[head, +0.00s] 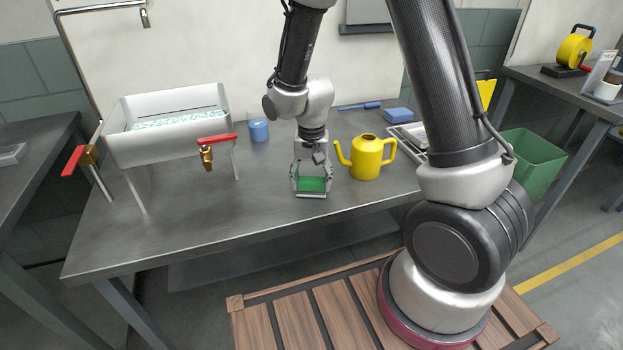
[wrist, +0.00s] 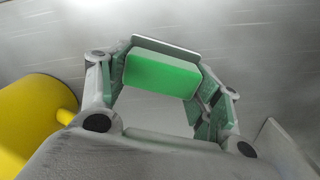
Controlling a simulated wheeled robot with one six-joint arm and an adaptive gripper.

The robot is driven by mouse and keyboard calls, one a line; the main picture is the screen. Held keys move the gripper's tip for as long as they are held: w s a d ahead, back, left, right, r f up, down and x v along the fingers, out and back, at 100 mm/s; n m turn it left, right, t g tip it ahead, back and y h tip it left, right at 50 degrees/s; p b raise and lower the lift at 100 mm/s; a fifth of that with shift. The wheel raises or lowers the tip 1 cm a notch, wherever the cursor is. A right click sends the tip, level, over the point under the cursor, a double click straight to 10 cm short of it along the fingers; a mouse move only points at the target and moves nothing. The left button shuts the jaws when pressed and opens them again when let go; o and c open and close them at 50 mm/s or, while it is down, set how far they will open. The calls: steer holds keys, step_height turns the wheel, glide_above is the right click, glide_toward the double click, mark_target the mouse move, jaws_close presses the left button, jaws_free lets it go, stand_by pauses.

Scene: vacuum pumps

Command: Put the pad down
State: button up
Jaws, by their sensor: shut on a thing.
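A green pad (head: 312,184) is held between the fingers of my gripper (head: 311,182), close to the top of the grey metal table (head: 270,215). In the wrist view the green pad (wrist: 163,74) spans between the fingertips of my gripper (wrist: 163,82). I cannot tell whether the pad touches the table.
A yellow watering can (head: 366,158) stands just right of my gripper. A white basin on legs (head: 165,150) with red-handled taps stands at the left. A blue container (head: 258,131) and a blue block (head: 398,115) sit farther back. The table front is clear.

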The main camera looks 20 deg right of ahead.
steer(key=shift+f, duration=0.2)
steer(key=o, duration=1)
step_height(320, 180, up, 12)
stand_by(0.4)
jaws_close()
stand_by(0.3)
stand_by(0.8)
